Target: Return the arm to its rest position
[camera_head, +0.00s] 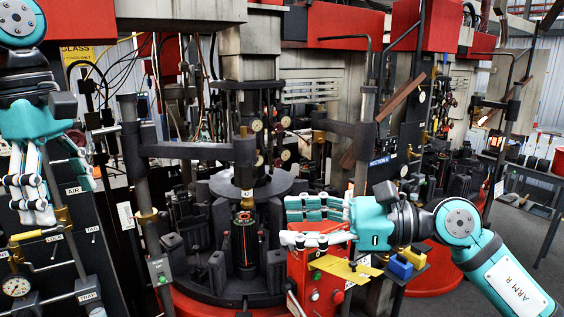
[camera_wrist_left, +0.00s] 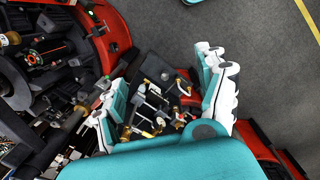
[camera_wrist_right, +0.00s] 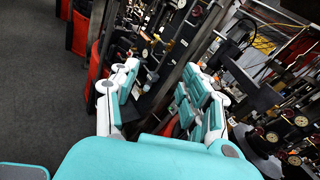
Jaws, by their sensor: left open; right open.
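My left gripper (camera_head: 50,180) hangs at the left of the head view, fingers down, open and empty, in front of a dark panel with gauges and valves. In the left wrist view its fingers (camera_wrist_left: 165,100) are spread, with fittings visible beyond them. My right gripper (camera_head: 318,222) reaches in from the right, fingers pointing left, in front of the red control box. It is open and empty; in the right wrist view its fingers (camera_wrist_right: 165,100) are apart with nothing between them.
The rotary mould machine (camera_head: 245,230) with dark columns fills the middle. The red control box (camera_head: 318,285) with buttons stands close below my right gripper. Yellow and blue blocks (camera_head: 405,264) sit beside my right wrist. Grey floor (camera_wrist_left: 255,60) is open in the left wrist view.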

